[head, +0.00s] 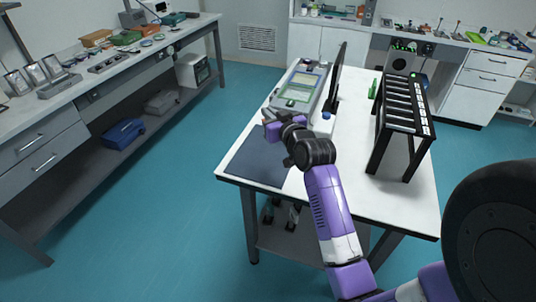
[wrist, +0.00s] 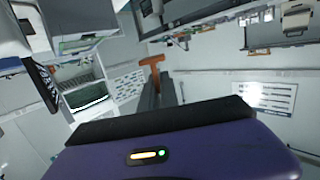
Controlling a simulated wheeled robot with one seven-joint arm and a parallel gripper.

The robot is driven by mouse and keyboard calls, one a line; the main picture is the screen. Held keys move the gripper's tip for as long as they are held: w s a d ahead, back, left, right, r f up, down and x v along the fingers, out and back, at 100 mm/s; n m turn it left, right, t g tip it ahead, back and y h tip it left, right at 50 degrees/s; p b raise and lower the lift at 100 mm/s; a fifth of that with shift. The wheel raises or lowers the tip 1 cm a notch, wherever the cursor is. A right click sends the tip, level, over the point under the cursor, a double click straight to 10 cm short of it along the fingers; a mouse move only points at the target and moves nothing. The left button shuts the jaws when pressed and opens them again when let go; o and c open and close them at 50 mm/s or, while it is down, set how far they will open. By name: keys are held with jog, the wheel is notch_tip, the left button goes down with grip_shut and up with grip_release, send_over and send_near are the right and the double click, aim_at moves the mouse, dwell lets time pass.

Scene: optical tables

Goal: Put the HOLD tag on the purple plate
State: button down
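My gripper (wrist: 160,88) shows in the wrist view with its two dark fingers close together. An orange-brown T-shaped piece (wrist: 152,62) stands out at the fingertips, with its stem between them. It looks like the tag seen near edge-on, but no lettering can be read. In the head view my gripper (head: 268,116) is above the white table (head: 345,170), between the dark blue mat (head: 258,160) and a grey tray-like unit (head: 300,88) with a green-edged panel. The piece is too small to make out there. I cannot make out a purple plate in either view.
A dark upright panel (head: 336,78) stands right of the grey unit. A black slotted rack (head: 405,105) stands on the table's right side. The mat is bare. A long bench (head: 105,70) with instruments runs along the left, across clear teal floor (head: 170,210).

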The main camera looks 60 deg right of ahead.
jog(key=b, duration=0.1)
send_over(269, 164)
notch_tip(269, 164, down, 13)
jog(key=shift+f, duration=0.2)
jog(key=shift+f+b, duration=0.8)
jog(key=shift+f, duration=1.3)
jog(key=shift+f, duration=0.15)
jog(key=c, duration=1.6)
grip_release()
